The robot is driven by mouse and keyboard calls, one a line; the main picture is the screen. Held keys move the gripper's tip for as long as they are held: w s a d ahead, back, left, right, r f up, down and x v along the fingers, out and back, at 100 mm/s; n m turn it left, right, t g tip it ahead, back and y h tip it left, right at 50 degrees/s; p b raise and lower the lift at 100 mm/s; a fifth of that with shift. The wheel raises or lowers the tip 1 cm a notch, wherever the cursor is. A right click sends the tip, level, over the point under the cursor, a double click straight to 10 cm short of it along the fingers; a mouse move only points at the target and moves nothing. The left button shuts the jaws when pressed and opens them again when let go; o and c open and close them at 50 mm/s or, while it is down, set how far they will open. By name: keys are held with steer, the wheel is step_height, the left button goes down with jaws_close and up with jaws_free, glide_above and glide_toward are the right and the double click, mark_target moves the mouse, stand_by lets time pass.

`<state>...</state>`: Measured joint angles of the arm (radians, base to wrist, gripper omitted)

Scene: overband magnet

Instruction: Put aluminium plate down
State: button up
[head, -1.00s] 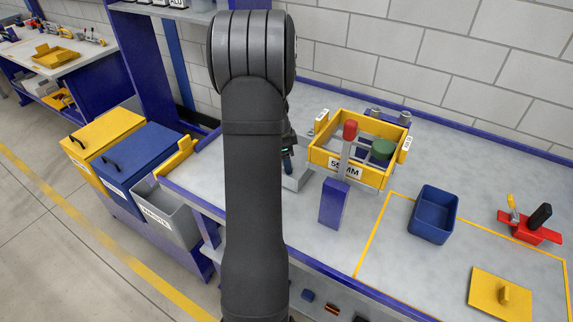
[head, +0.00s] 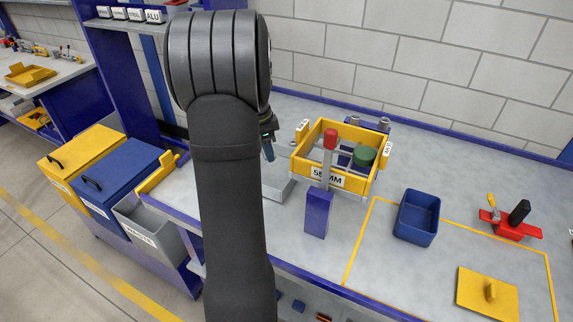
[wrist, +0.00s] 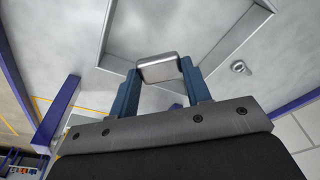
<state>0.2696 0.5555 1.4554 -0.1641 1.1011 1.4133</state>
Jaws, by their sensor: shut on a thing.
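The aluminium plate (wrist: 158,68) is a small silver block with rounded edges, held between the two blue fingers of my gripper (wrist: 160,82) in the wrist view. It is above a shallow grey tray (wrist: 237,42) on the bench, apart from its floor as far as I can tell. In the head view my gripper (head: 268,148) is partly behind my arm, over the back of the grey tray (head: 280,190). The plate is not visible there.
Right of the tray stands a yellow frame (head: 329,180) marked "55 MM" with a red knob (head: 331,138) and a purple post (head: 317,213). A blue bin (head: 417,217) is further right. In the wrist view a small metal ring-shaped part (wrist: 240,67) lies beside the tray.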

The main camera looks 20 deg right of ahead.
steer(key=shift+r, duration=0.55)
steer(key=shift+w+a+f+n, duration=0.2)
steer(key=shift+w+a+n, duration=0.1)
steer(key=shift+a+n, duration=0.4)
steer(key=w+a+n+t+y, duration=0.15)
steer(key=w+n, duration=0.45)
steer(key=n, duration=0.7)
steer(key=w+d+r+n, duration=0.2)
steer(key=d+n, duration=0.1)
steer(key=d, duration=0.6)
steer(key=w+d+r+n, duration=0.1)
steer(key=d+r+n, duration=0.1)
steer(key=d, duration=0.7)
steer(key=s+d+r+m, duration=0.2)
steer(key=s+d, duration=0.3)
steer(key=d, duration=0.5)
steer(key=s+d+r+m, duration=0.1)
steer(key=s+d+r, duration=0.1)
steer(key=s+d, duration=0.55)
steer(key=s+d+m, duration=0.6)
steer(key=s+d, duration=0.1)
steer(key=d, duration=0.1)
steer(key=m+g, duration=0.3)
steer(key=m, duration=2.5)
glide_above(414, 224)
step_height(414, 224, down, 10)
steer(key=f, duration=0.8)
steer(key=shift+w, duration=0.25)
